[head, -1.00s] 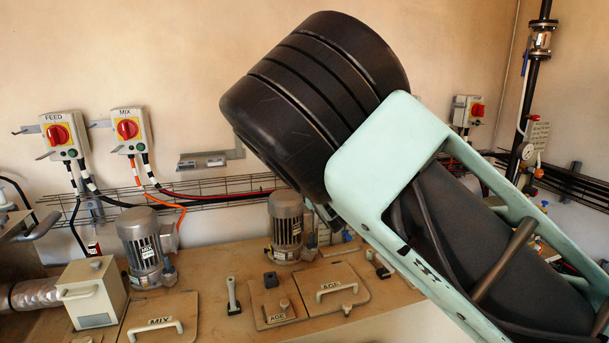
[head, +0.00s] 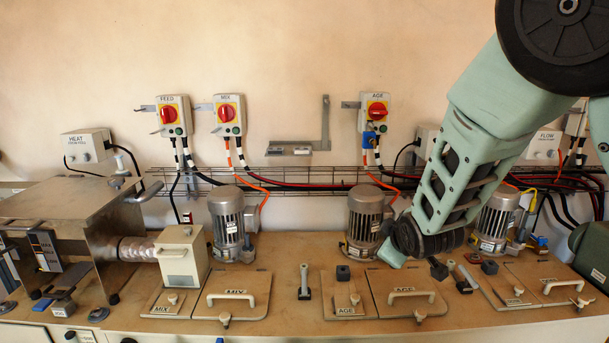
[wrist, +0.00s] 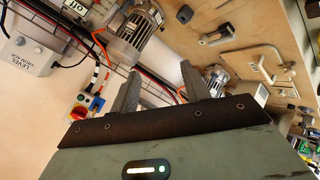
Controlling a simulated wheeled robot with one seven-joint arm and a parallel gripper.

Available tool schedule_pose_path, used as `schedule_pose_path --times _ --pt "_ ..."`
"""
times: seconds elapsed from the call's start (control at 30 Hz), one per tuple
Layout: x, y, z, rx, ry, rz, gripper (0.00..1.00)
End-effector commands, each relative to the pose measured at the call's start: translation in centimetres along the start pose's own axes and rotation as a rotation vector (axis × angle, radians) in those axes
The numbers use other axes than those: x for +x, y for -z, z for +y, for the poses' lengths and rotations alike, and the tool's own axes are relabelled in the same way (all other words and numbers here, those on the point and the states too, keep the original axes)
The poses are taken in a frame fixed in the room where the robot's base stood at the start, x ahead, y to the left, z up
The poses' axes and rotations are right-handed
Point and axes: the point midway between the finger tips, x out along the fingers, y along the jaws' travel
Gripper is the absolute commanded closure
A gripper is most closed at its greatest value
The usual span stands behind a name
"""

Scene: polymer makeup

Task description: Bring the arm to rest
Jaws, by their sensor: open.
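My gripper (wrist: 160,88) shows at the middle of the wrist view. Its two grey fingers stand apart with nothing between them, so it is open and empty. They point toward the wall and bench, which appear tilted in that view. In the head view my green and black arm (head: 460,170) comes down from the top right, in front of the wall and over the right part of the bench. I cannot make out the gripper's fingers in the head view.
The bench (head: 270,325) carries motors (head: 230,225), hatches with handles (head: 235,290) and a metal-sided machine (head: 75,215) at left. Switch boxes (head: 228,115) and a wire cable tray (head: 300,178) line the wall. A blue padlock (head: 371,139) hangs at the AGE switch.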

Motion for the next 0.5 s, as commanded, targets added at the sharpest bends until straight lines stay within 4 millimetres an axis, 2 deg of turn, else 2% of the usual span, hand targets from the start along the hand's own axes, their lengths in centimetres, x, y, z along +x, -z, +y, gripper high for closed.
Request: schedule_pose_path --times 0.03,0.1,0.17,0.2,0.33,0.4,0.5 --pt "-1.4 -0.6 -3.4 0.090 0.111 -0.030 0.54" --pt "-4.3 -1.0 -7.6 0.182 0.258 -0.087 0.54" --pt "-7.2 -1.4 -10.9 0.240 0.371 -0.140 0.54" --pt "-9.3 -1.8 -12.8 0.266 0.439 -0.179 0.54" --pt "-16.5 -3.8 -18.0 0.300 0.603 -0.320 0.54" --pt "-19.9 -5.5 -19.9 0.293 0.650 -0.400 0.54" --pt "-23.5 -7.8 -21.6 0.271 0.676 -0.498 0.54"
